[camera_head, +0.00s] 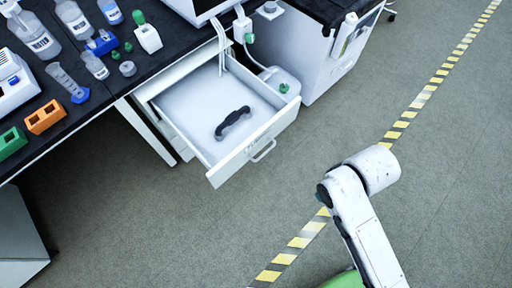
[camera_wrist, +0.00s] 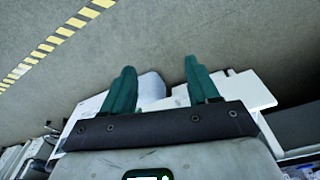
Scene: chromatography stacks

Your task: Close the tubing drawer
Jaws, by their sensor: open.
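The tubing drawer (camera_head: 254,151) is white and pulled well out from under the bench in the head view. Its front carries a bar handle (camera_head: 264,151). A black curved piece (camera_head: 232,122) lies inside on the drawer floor. My gripper (camera_wrist: 159,64) shows in the wrist view with two dark green fingers spread apart and nothing between them. White surfaces (camera_wrist: 245,91) lie beyond the fingers, but I cannot tell which part of the furniture they are. In the head view my arm is at the lower right, apart from the drawer, and the gripper does not show.
A black bench top (camera_head: 98,97) holds bottles, an orange rack (camera_head: 45,117) and a green rack (camera_head: 13,142). A white cabinet (camera_head: 318,62) stands right of the drawer. White tubes hang at the drawer's back. A yellow striped line (camera_head: 420,100) crosses open grey floor.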

